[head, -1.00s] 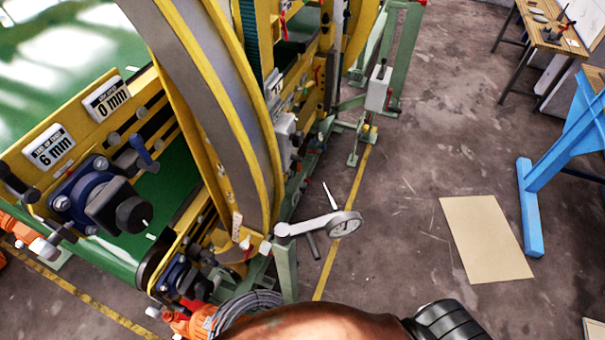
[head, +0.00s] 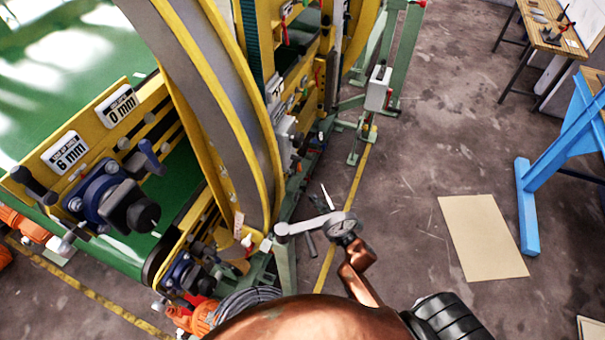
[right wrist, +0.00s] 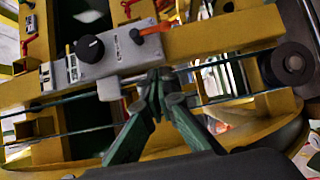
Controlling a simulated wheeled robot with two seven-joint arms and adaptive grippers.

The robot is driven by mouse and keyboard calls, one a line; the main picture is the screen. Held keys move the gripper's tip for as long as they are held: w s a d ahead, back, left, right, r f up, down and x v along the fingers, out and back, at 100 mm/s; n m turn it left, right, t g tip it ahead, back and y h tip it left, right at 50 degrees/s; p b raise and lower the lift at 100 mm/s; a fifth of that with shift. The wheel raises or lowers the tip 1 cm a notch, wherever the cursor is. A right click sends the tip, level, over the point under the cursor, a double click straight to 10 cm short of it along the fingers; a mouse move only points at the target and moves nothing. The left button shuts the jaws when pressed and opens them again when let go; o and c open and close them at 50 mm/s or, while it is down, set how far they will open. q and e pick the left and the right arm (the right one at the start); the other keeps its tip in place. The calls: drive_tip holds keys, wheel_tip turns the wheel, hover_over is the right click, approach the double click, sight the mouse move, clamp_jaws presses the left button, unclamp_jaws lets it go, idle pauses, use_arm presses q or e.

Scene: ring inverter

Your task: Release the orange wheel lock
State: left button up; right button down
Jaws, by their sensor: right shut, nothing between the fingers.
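In the right wrist view an orange lever (right wrist: 154,29) sticks out from the right end of a grey box (right wrist: 100,56) with a black knob. I cannot tell for sure whether it is the wheel lock. My right gripper (right wrist: 158,79) is shut and empty. Its dark green fingers come together in front of the yellow beam, just below the lever in the picture. I cannot tell whether they touch anything. In the head view my copper-coloured right arm rises from the bottom edge, and its fingers are not clear. My left gripper is not in view.
The yellow ring machine (head: 205,90) fills the left of the head view. A blue stand (head: 528,215) and a tan sheet (head: 483,237) are to the right. The floor between is clear.

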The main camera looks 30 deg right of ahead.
drive_tip(key=shift+w, duration=0.1)
drive_tip(key=w+d, duration=0.1)
drive_tip(key=w, duration=1.2)
drive_tip(key=shift+f+b, duration=0.1)
drive_tip(key=shift+b, duration=0.25)
